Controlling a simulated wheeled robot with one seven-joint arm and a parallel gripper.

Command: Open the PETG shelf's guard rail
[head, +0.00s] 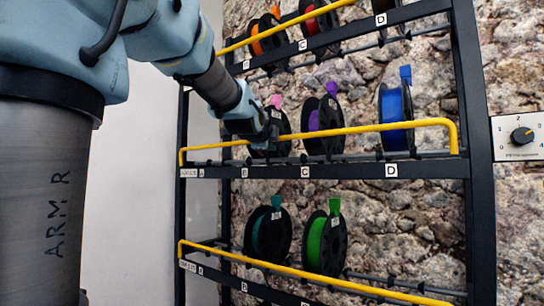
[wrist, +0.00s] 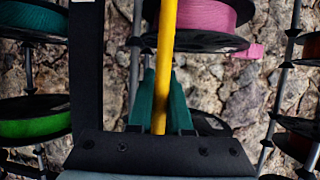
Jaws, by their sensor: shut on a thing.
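A black rack (head: 475,150) carries three shelves in view, each with a yellow guard rail. My gripper (head: 272,138) is at the middle shelf's yellow rail (head: 360,129), left of its middle. In the wrist view the teal fingers (wrist: 161,103) are shut on this rail (wrist: 165,50), one on each side. The rail stands above the shelf's front edge, across the front of the spools. The small tags at the shelves' left ends are too blurred to read, so I cannot tell by name which shelf is PETG.
Behind the held rail stand a pink spool (wrist: 205,17), a purple spool (head: 326,118) and a blue spool (head: 395,118). The lower shelf has its own yellow rail (head: 300,272) and a green spool (head: 316,243). A dial box (head: 520,137) is at the right.

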